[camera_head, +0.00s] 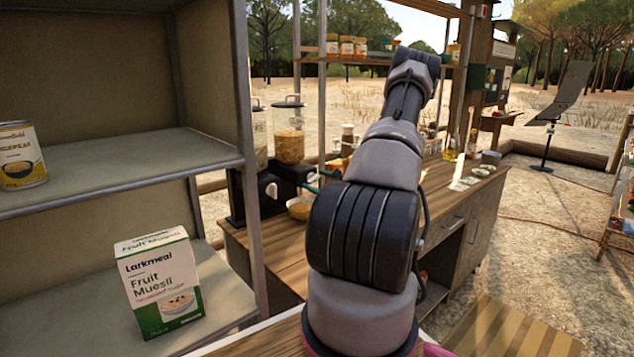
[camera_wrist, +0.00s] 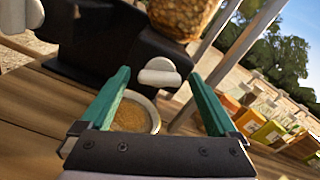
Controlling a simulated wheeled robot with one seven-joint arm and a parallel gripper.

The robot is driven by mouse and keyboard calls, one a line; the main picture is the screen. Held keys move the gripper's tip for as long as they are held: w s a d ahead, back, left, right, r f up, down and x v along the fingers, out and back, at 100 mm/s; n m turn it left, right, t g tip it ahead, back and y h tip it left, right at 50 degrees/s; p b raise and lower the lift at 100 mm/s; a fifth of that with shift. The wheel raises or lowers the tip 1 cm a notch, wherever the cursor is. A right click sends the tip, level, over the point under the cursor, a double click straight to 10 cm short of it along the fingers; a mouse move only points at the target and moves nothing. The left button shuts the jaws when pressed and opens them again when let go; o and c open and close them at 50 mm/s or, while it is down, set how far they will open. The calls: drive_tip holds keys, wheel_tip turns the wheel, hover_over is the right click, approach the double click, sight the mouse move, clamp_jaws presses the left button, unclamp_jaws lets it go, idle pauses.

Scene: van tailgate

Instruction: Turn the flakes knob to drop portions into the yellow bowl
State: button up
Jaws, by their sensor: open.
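The flakes dispenser (camera_head: 290,146) is a clear jar of orange-brown flakes on a black base. Its jar bottom shows in the wrist view (camera_wrist: 182,15). Its pale knob (camera_wrist: 160,78) faces the wrist camera, ahead of and between my teal fingertips (camera_wrist: 158,72). My gripper is open, one finger to each side of the knob, and I cannot tell whether either touches it. The yellow bowl (camera_head: 300,211) stands on the wooden counter below the dispenser. In the wrist view the bowl (camera_wrist: 154,116) holds flakes and is partly hidden by my gripper.
A second dispenser (camera_head: 258,143) with a white knob (camera_head: 271,189) stands to the left. A shelf unit (camera_head: 120,160) with a muesli box (camera_head: 158,283) and a can (camera_head: 20,156) fills the left side. Jars and bottles stand along the counter (camera_head: 262,254). Colored boxes (camera_wrist: 268,131) lie to the right.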

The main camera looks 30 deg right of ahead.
drive_tip(key=c, duration=1.4)
drive_tip(key=shift+m, duration=2.3)
drive_tip(key=o, duration=1.4)
drive_tip(key=shift+s, duration=0.1)
drive_tip(key=s+d, duration=0.1)
drive_tip(key=s, duration=0.9)
drive_tip(key=shift+s+d, duration=0.25)
drive_tip(key=shift+s, duration=0.05)
